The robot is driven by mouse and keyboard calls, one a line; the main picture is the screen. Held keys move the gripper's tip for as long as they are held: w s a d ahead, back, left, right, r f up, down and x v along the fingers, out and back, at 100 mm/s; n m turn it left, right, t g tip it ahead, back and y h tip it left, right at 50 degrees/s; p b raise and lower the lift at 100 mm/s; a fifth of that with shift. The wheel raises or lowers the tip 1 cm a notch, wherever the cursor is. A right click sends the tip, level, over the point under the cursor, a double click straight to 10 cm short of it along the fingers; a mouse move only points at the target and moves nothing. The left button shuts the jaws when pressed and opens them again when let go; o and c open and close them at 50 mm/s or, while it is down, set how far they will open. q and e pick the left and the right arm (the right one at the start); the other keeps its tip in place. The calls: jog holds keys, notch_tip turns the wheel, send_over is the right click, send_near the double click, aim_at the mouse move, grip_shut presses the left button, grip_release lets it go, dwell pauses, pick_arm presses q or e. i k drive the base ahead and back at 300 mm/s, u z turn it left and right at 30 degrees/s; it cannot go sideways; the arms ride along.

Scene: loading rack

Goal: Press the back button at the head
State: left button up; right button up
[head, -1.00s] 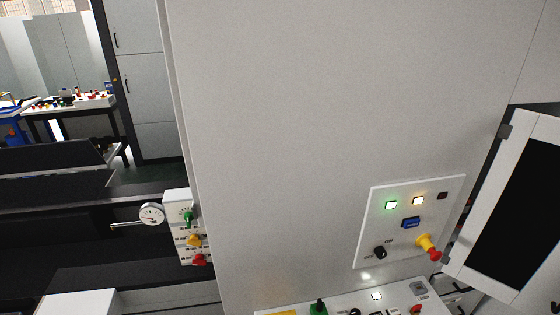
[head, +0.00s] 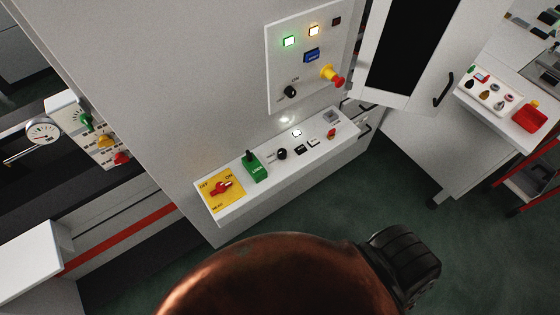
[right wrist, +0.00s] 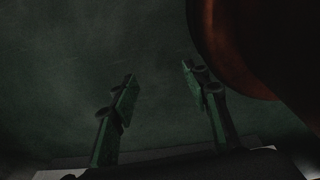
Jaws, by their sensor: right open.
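I cannot tell which control is the back button. The ledge below (head: 235,207) carries a red switch on a yellow plate (head: 222,188), a green lock block (head: 255,167), a lit white button (head: 297,132) and small black switches (head: 300,150). My right gripper (right wrist: 158,72) is open and empty above dark floor. My left gripper is out of view.
A gauge (head: 42,130) and a block with green, yellow and red knobs (head: 72,105) are at the left. A cabinet door (head: 385,103) stands open beside the panel. A side table (head: 500,110) with controls is at the right. Green floor (head: 375,195) is clear in front.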

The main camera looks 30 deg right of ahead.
aim_at(301, 148)
jog(key=z, duration=1.25)
